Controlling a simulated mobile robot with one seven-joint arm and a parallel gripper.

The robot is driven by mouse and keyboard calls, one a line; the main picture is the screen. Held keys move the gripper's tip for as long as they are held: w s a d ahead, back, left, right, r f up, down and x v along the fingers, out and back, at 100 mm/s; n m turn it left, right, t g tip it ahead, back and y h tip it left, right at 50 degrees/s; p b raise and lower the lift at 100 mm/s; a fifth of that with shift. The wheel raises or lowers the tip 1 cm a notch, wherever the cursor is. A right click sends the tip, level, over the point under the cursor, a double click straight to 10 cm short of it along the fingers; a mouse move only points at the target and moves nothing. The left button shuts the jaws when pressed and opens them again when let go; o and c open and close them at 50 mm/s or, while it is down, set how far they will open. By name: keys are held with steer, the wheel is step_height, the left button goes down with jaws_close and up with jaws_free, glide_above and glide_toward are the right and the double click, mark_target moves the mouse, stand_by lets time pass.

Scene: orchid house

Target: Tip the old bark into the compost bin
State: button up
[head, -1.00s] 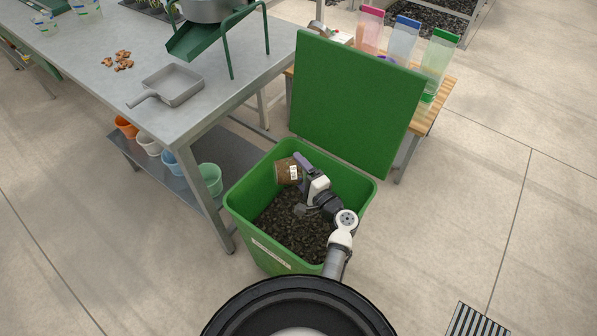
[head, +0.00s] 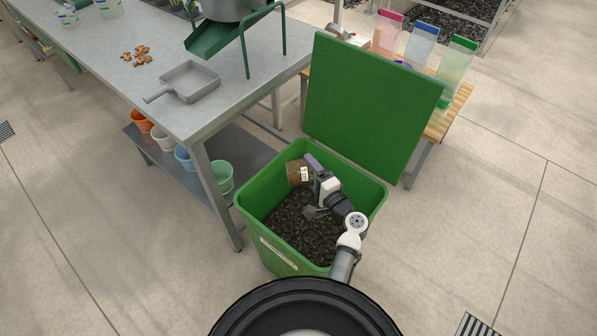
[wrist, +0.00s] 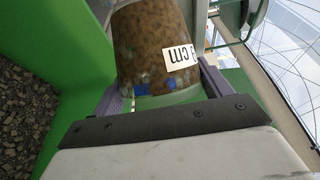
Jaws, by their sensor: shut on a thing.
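The compost bin (head: 251,228) is green, with its lid (head: 370,110) standing open behind it and dark bark (head: 300,222) inside. My gripper (head: 312,169) is inside the bin's opening, above the bark. It is shut on a brown, speckled pot (head: 297,173) with a white label. The pot looks tipped well over, near the bin's back left wall. Its mouth and what is inside are hidden.
A grey bench (head: 120,82) stands at the left, with a metal scoop (head: 190,82), loose brown pieces (head: 137,56) and a green-framed stand (head: 222,40). Coloured pots (head: 222,177) stand on its lower shelf. A wooden stand (head: 447,110) with clear containers is behind the lid.

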steer(key=n, duration=0.1)
steer(key=r+n+h, duration=0.1)
steer(key=n, duration=0.1)
steer(key=n+g, duration=0.1)
steer(key=shift+r+h, duration=0.3)
steer(key=n, duration=0.1)
steer(key=n+h+p, duration=0.1)
steer(key=n, duration=0.1)
steer(key=shift+r+g+h, duration=0.3)
steer(key=shift+r+g, duration=0.1)
steer(key=n+h, duration=0.1)
steer(key=r+n, duration=0.1)
steer(key=n, duration=0.1)
steer(key=shift+h, duration=0.4)
steer(key=n+h, duration=0.1)
steer(key=r+n+h, duration=0.1)
steer(key=n, duration=0.1)
steer(key=shift+r+n+p, duration=0.15)
steer(key=shift+n+p, duration=0.15)
steer(key=shift+p, duration=0.05)
step_height(320, 180, down, 19)
steer(key=m+h+b, duration=0.2)
steer(key=h+b, duration=0.1)
steer(key=b, duration=0.2)
steer(key=shift+w+m+t, duration=0.2)
steer(key=shift+m+t, duration=0.1)
steer(key=shift+a, duration=0.15)
